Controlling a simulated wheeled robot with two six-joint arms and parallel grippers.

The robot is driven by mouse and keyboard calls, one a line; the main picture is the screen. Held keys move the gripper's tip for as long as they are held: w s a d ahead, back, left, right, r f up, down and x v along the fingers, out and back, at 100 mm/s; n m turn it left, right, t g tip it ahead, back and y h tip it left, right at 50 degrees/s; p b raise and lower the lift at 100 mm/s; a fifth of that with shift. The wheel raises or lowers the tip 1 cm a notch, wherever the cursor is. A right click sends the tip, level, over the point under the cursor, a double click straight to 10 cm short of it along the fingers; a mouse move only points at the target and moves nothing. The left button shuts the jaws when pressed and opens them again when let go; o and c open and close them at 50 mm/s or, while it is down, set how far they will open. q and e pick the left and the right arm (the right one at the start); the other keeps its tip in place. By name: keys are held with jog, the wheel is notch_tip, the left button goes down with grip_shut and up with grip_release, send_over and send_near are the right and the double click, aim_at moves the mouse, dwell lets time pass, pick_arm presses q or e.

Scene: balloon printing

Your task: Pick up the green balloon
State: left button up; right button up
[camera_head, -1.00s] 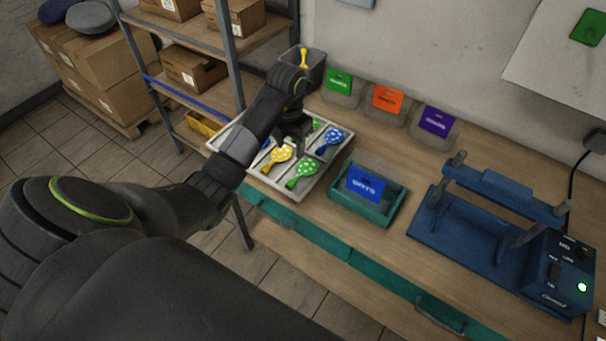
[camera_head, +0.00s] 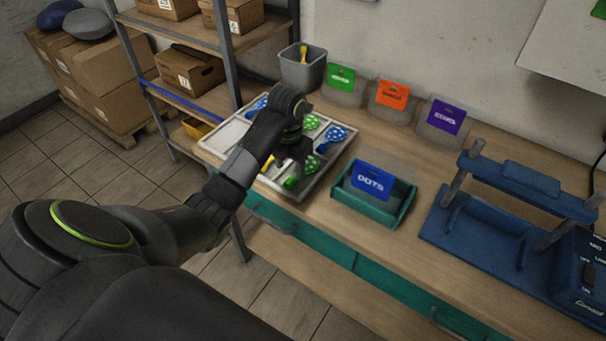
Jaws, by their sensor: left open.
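A green balloon (camera_head: 304,171) with pale dots lies in the near right part of the sectioned tray (camera_head: 317,188). A second green balloon (camera_head: 311,122) lies farther back in the tray. My left gripper (camera_head: 292,163) is open over the tray, close to the nearer green balloon and partly in front of it. I cannot tell whether its fingers touch it. My right gripper is not in view.
A blue dotted balloon (camera_head: 334,134) lies right of my gripper, and a blue one (camera_head: 258,104) far left. A yellow balloon (camera_head: 268,163) is mostly hidden. A teal bin (camera_head: 378,211) and a blue machine (camera_head: 480,235) stand to the right.

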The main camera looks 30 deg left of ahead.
aim_at(288, 181)
pick_arm(q)
jog(key=shift+s+f+b, duration=0.2)
jog(key=shift+f+b, duration=0.3)
jog(key=shift+f, duration=0.15)
jog(key=shift+s+f+b, duration=0.2)
jog(key=shift+f+b, duration=0.25)
jog(key=shift+f, duration=0.1)
jog(key=shift+s+f+b, duration=0.15)
jog(key=shift+f+b, duration=0.25)
jog(key=shift+f, duration=0.1)
jog(key=shift+f+p, duration=0.6)
jog(key=shift+f, duration=0.25)
jog(key=c, duration=0.9)
